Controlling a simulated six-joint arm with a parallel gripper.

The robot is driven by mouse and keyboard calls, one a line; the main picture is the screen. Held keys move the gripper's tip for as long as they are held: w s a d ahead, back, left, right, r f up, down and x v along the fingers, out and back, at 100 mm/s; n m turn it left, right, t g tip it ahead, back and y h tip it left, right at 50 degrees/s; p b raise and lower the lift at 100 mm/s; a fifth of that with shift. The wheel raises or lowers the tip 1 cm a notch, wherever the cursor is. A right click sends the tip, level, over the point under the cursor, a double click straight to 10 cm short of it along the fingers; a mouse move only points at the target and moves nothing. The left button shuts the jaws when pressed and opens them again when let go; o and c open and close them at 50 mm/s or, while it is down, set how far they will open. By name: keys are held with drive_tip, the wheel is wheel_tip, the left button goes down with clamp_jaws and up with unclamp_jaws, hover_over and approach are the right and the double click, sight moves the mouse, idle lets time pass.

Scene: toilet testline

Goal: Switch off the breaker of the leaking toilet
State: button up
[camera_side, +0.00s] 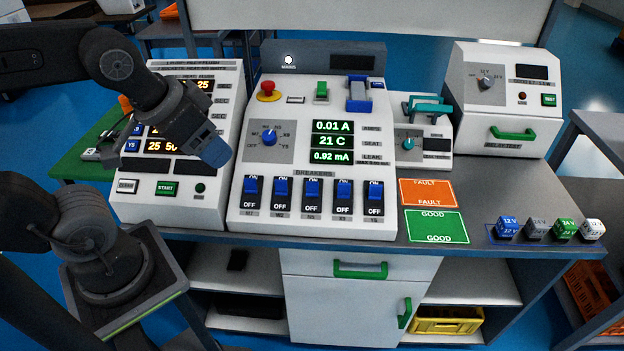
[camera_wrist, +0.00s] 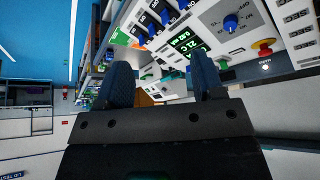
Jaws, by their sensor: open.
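The breaker panel (camera_side: 310,220) is on the white middle console, with several breakers in a row. Their blue levers (camera_side: 313,188) sit in the upper half of their black plates, with OFF visible below. The labels under them are too small to read surely. Above, a green display (camera_side: 333,140) reads 0.01 A, 21 C and 0.92 mA, the last beside LEAK. A blue selector knob (camera_side: 269,138) is left of it; its setting is unclear. My gripper (camera_side: 215,150) is open and empty, above and left of the breakers. In the wrist view its fingers (camera_wrist: 163,78) are spread, with the console beyond.
A red emergency button (camera_side: 268,91) stands at the console's upper left. The left console (camera_side: 175,205) lies under my gripper. Orange FAULT (camera_side: 428,192) and GREEN-coloured GOOD cards (camera_side: 436,227) lie right of the breakers. Several small cubes (camera_side: 564,229) stand at the bench's right.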

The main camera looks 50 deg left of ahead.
drive_tip(key=shift+c, duration=0.2)
drive_tip(key=shift+w+r, duration=0.15)
drive_tip(key=shift+w, duration=0.1)
drive_tip(key=shift+c, duration=1.4)
drive_tip(key=w, duration=0.2)
drive_tip(key=w+m+g, duration=0.1)
drive_tip(key=w, duration=0.1)
drive_tip(key=w+r+m+g, duration=0.1)
drive_tip(key=w, duration=0.1)
drive_tip(key=shift+w+a+r, duration=0.1)
drive_tip(key=shift+a, duration=0.15)
drive_tip(key=c, duration=0.6)
drive_tip(key=w, duration=0.2)
drive_tip(key=w+m+g, duration=0.1)
drive_tip(key=w, duration=0.1)
drive_tip(key=w+f+m+g+h, duration=0.1)
drive_tip(key=w, duration=0.1)
drive_tip(key=shift+a, duration=0.4)
clamp_jaws()
drive_tip(key=w+a+f+m+g+h, duration=0.2)
drive_tip(key=w+a+f+m+g, duration=0.1)
drive_tip(key=w+f, duration=0.7)
drive_tip(key=w+m+g, duration=0.1)
drive_tip(key=w+m, duration=0.1)
drive_tip(key=shift+w+a+f+g, duration=0.2)
drive_tip(key=shift+w+f+g, duration=0.2)
